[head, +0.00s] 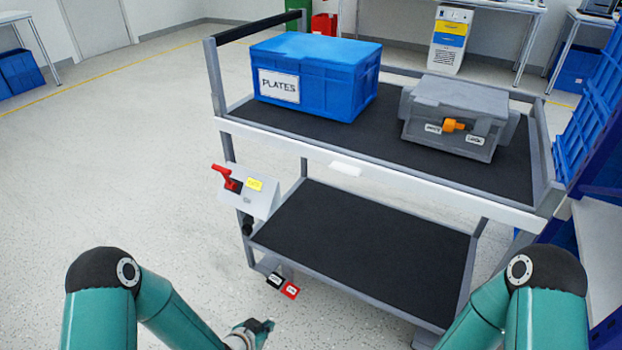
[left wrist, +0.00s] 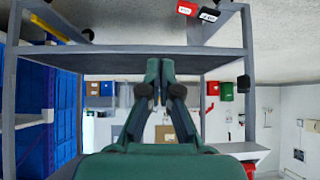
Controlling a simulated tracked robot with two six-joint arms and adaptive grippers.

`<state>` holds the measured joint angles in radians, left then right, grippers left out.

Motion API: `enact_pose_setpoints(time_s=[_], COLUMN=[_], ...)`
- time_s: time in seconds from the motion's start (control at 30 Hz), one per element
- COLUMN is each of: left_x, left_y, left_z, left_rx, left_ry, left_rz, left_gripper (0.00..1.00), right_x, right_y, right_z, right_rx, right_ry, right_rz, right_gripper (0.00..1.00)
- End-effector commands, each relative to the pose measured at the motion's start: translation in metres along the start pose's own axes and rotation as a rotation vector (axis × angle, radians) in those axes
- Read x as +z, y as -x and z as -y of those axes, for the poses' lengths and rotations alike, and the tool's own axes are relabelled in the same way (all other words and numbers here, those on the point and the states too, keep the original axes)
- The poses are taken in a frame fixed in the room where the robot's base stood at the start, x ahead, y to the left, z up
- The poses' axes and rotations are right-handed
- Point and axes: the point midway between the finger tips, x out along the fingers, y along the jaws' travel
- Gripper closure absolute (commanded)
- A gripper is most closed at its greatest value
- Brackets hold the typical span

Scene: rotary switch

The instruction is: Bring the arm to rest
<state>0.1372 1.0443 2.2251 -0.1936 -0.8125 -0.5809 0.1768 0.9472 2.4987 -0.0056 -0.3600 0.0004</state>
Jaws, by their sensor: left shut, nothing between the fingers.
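My left gripper (head: 266,325) shows at the bottom edge of the head view, low in front of the cart and apart from it. In the left wrist view its green fingers (left wrist: 160,68) are together with nothing between them. My right arm comes in at the lower right of the head view, but its gripper is out of frame. A grey case with an orange rotary knob (head: 453,125) sits on the cart's top shelf at the right. White labels flank the knob. No gripper touches the case.
The cart (head: 400,187) stands ahead, with a blue PLATES crate (head: 335,95) on top and an empty lower shelf (head: 370,245). A red lever (head: 225,176) sits on its left side. Red and black pedals (head: 290,291) are near my left gripper. Floor at left is clear.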

Motion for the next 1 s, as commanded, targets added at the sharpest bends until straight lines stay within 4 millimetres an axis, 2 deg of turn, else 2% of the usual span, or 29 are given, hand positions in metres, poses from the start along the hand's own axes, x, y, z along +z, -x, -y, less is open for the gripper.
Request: enact_pose_setpoints(time_s=[0.03,0.1,0.4,0.6,0.8,0.9,1.0], left_x=[-0.026,-0.040,-0.085,-0.098,-0.093,-0.067,-0.055], left_y=[0.032,0.054,0.154,0.219,0.274,0.287,0.298], left_z=[0.001,0.001,-0.010,-0.026,-0.049,-0.066,-0.077], left_rx=[0.001,0.005,0.040,0.069,0.093,0.100,0.094], left_ry=[0.005,0.017,0.148,0.294,0.475,0.602,0.703], left_rz=[0.009,0.026,0.153,0.279,0.434,0.544,0.621], left_gripper=[1.00,1.00,1.00,1.00,1.00,1.00,1.00], right_x=[0.000,0.000,0.001,0.001,0.002,0.002,0.002], right_y=[0.038,0.063,0.166,0.224,0.259,0.252,0.251], right_z=[0.014,0.023,0.060,0.081,0.093,0.091,0.090], right_rx=[0.000,0.000,0.000,0.000,0.000,0.000,0.000], right_ry=[0.000,0.000,0.000,0.000,0.000,0.000,0.000], right_rz=[-0.001,-0.001,-0.001,-0.001,0.000,-0.001,0.000], right_gripper=[0.60,0.60,0.60,0.60,0.60,0.60,0.60])
